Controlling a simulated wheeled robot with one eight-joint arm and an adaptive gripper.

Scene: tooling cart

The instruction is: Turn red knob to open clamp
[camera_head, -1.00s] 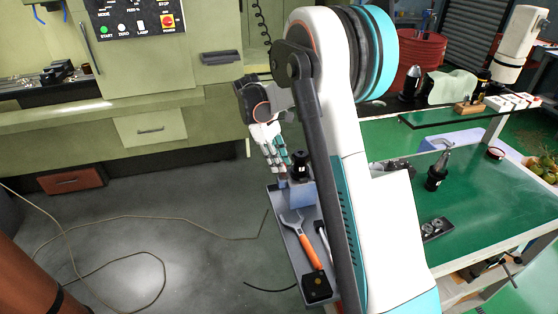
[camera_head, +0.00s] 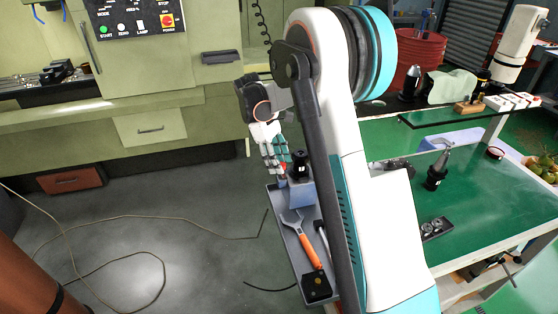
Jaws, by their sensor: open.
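A small red knob (camera_head: 283,168) shows beside the fingers of my gripper (camera_head: 275,167), partly hidden by them. It is on the left side of a blue-grey clamp block (camera_head: 301,192) at the far end of a narrow side tray. A black tool holder (camera_head: 299,165) stands upright in the block. My gripper points down with its fingers open around or right beside the knob; I cannot tell whether they touch it. My arm hides the right side of the block.
The grey side tray (camera_head: 286,232) also holds an orange-handled wrench (camera_head: 305,245) and a black block (camera_head: 316,288). A green cart top (camera_head: 480,205) with tool holders lies to the right. The green machine (camera_head: 150,90) stands behind. A cable (camera_head: 140,217) lies on the floor.

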